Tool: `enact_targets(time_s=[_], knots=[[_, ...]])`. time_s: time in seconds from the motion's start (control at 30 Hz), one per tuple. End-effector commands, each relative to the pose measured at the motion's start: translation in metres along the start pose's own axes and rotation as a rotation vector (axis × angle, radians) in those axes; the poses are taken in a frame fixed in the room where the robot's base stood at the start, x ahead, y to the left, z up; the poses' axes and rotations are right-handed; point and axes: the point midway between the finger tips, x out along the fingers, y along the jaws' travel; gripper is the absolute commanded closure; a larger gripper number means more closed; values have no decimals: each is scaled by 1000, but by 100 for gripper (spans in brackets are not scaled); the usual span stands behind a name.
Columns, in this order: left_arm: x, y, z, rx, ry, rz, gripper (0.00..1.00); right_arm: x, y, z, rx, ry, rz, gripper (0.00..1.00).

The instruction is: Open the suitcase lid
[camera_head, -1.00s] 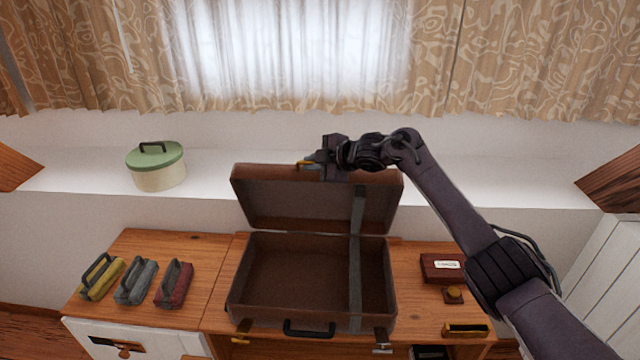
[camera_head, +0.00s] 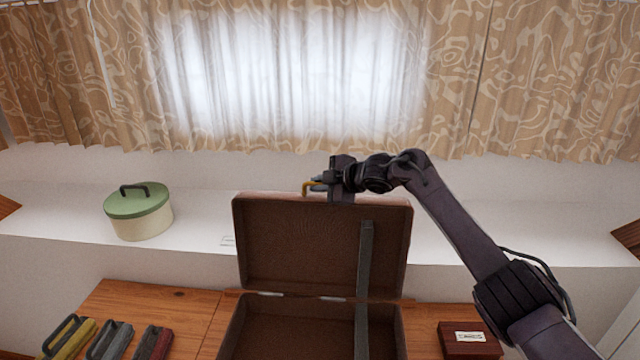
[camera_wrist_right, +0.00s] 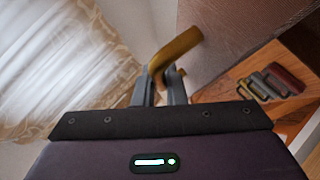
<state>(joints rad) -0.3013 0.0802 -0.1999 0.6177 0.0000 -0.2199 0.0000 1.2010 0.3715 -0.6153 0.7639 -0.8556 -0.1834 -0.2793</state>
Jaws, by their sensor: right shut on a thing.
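The brown suitcase lid (camera_head: 300,240) is raised, standing roughly upright at the back of the open suitcase body (camera_head: 235,340), with its inner face towards me. A grey strap (camera_head: 366,260) runs down the inside. My right gripper (camera_head: 314,187) is at the lid's top edge, shut on a curved brass-coloured piece (camera_head: 306,188). In the right wrist view, the brass piece (camera_wrist_right: 178,50) sits between the fingers of the gripper (camera_wrist_right: 163,88), beside the brown lid (camera_wrist_right: 225,35). The front of the suitcase body is cut off below the head view. My left gripper is not in view.
A white ledge (camera_head: 60,215) behind the suitcase carries a cream pot with a green lid (camera_head: 138,212). Several small handled cases (camera_head: 105,340) lie on the wooden top at left. A dark red box (camera_head: 468,340) is at right. Patterned curtains (camera_head: 540,80) hang behind.

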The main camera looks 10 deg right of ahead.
Motion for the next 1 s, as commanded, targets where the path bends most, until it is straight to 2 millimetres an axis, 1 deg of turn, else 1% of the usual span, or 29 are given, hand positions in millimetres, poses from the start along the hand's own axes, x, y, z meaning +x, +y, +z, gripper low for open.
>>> enact_targets(time_s=[0.3, 0.33, 0.47, 0.77, 0.87, 1.0], knots=[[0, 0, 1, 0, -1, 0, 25, 0, -1, 1, 0, -3, -2, 100], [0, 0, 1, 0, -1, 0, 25, 0, -1, 1, 0, -3, -2, 85], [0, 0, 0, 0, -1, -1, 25, 0, -1, 1, -1, -2, -2, 68], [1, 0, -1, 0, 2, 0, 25, 0, -3, 1, -1, -1, -6, 68], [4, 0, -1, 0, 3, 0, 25, -6, -4, 2, -1, -1, -5, 68], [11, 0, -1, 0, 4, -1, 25, -22, -4, 3, -2, -2, -3, 68]])
